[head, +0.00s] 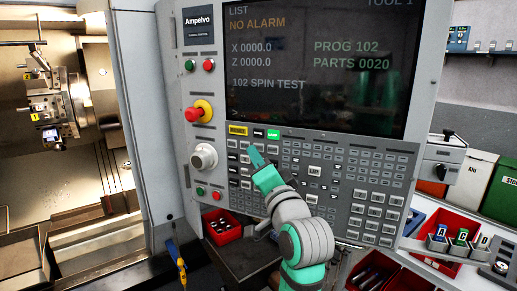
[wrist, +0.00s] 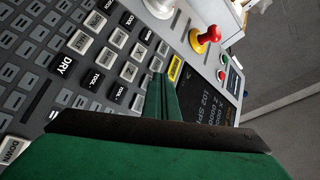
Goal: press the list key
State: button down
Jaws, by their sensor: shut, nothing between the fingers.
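The list key cannot be picked out by its label; the lettering on most keys is too small to read. The control panel (head: 300,165) carries a lit green key (head: 273,135), a black key (head: 258,133) and a yellow key (head: 238,130) in a row under the screen. The screen (head: 315,65) reads LIST, NO ALARM and 102 SPIN TEST. My gripper (head: 254,153) is shut and empty, its tips just below this row; whether they touch the panel cannot be told. In the wrist view my gripper (wrist: 157,82) points near the yellow key (wrist: 175,68) and hides keys behind it.
A red emergency stop (head: 198,111) and a white dial (head: 203,156) sit left of the keys. A red bin (head: 221,226) stands below the panel. Trays with red bins (head: 448,233) lie at the right. The open lathe chamber (head: 40,170) is at the left.

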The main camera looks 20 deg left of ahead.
jog(key=s, duration=0.3)
jog(key=s+a, duration=0.1)
jog(key=s, duration=0.1)
jog(key=shift+d, duration=0.15)
dwell(0.4)
